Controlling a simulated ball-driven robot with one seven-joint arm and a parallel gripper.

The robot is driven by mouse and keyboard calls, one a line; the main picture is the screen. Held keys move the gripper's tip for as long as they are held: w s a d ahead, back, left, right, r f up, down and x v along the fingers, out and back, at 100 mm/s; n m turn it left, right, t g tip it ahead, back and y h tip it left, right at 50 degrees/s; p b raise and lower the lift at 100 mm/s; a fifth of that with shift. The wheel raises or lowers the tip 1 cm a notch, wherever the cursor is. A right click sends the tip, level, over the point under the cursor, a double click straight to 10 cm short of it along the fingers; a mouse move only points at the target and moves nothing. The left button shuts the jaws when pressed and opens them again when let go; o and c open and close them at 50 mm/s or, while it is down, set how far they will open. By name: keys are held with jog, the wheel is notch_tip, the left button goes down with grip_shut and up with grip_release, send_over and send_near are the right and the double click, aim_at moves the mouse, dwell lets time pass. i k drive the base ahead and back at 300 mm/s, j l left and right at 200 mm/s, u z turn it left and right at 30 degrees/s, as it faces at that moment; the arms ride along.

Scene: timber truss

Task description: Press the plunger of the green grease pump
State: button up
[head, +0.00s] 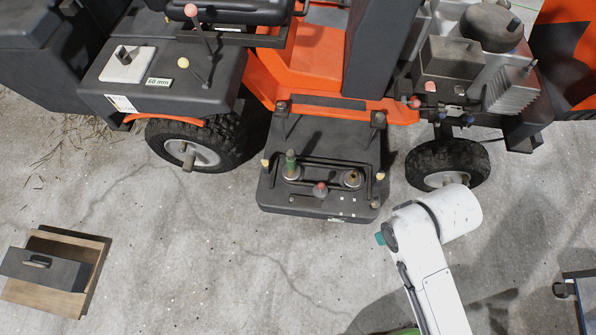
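A small upright green part (291,160), which looks like the green grease pump, stands on a round base at the left of the black deck (318,208) in front of the orange machine. Its plunger is too small to make out clearly. My white arm rises from the bottom edge at the right of the deck and bends there, apart from the pump. My gripper does not show in this view.
A dark round fitting (352,179) and a reddish knob (320,189) sit beside the pump, with a black rail around them. Wheels (190,152) flank the deck. A wooden box (48,296) lies at lower left. The concrete floor (230,265) before the deck is mostly clear.

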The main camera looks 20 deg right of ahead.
aim_at(289, 154)
jog(key=i+j, duration=0.2)
jog(key=i, duration=0.15)
jog(key=i+j+u, duration=0.1)
jog(key=i+j, duration=0.15)
jog(key=i, duration=0.15)
jog(key=i+j, duration=0.2)
jog(key=i, duration=0.15)
